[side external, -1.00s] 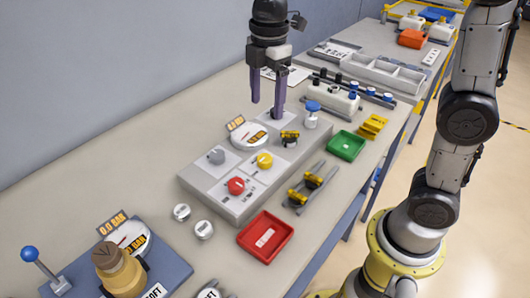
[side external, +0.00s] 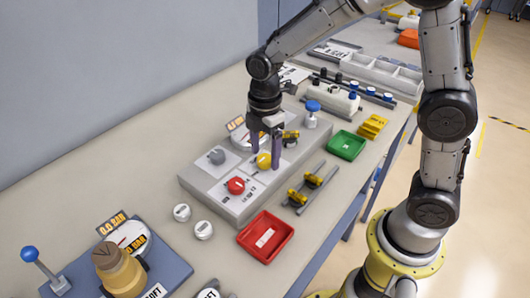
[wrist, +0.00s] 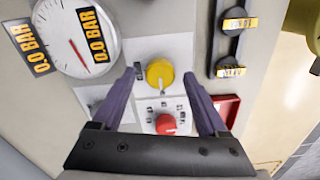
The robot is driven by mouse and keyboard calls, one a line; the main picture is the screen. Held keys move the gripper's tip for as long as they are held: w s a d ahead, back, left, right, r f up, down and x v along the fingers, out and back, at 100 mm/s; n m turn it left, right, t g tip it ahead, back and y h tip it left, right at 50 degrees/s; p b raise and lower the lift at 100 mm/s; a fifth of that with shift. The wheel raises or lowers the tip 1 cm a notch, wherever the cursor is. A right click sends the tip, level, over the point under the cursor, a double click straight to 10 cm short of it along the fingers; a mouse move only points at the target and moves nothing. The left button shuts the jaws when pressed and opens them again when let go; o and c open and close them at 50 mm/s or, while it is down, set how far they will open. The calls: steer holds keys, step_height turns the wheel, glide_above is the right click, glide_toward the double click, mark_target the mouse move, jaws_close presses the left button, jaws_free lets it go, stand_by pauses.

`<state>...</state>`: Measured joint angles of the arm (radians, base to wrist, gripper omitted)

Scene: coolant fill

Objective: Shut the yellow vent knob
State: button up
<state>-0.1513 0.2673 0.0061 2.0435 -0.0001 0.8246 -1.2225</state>
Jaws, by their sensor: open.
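The yellow vent knob (side external: 263,161) sits on the grey panel block (side external: 233,210), behind and right of a red knob (side external: 236,186). It also shows in the wrist view (wrist: 159,73), with the red knob (wrist: 166,124) below it. My gripper (side external: 266,157) points down over the panel at the yellow knob. In the wrist view its two purple fingers (wrist: 163,84) stand apart, one on each side of the yellow knob, with gaps between. Whether the fingertips are at knob height is hard to tell.
A grey knob (side external: 217,156) and a pressure gauge (wrist: 76,38) reading 0.0 BAR are on the panel. A red tray (side external: 266,238), a green tray (side external: 347,145) and yellow-handled valves (side external: 313,181) lie to the right.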

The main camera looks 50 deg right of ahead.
steer(key=shift+f, duration=0.35)
jaws_close()
